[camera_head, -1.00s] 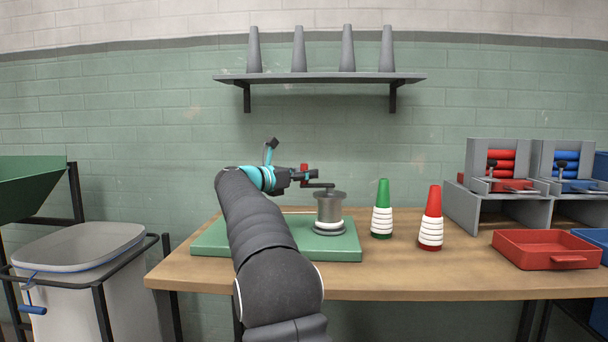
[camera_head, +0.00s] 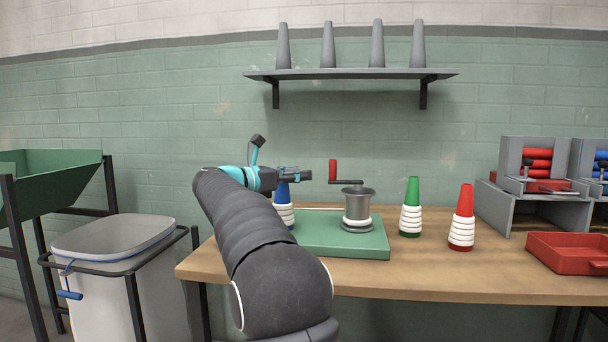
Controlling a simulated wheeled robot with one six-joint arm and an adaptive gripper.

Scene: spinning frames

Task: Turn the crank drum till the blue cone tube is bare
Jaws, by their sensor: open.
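The crank drum (camera_head: 358,204) is a grey metal drum on a green base plate (camera_head: 376,245), with white thread around its foot. Its crank arm points left and ends in an upright red handle (camera_head: 333,171). The blue cone tube (camera_head: 283,192) stands left of the drum, with white bands of thread around its lower part. My gripper (camera_head: 308,176) is open and empty, just left of the red handle and apart from it. My arm hides the left part of the green plate and part of the table.
A green cone (camera_head: 413,190) and a red cone (camera_head: 466,199), both with white bands, stand right of the plate. A red tray (camera_head: 560,262) lies at the table's right. A lidded bin (camera_head: 115,238) stands left of the table. Grey cones stand on the wall shelf (camera_head: 440,73).

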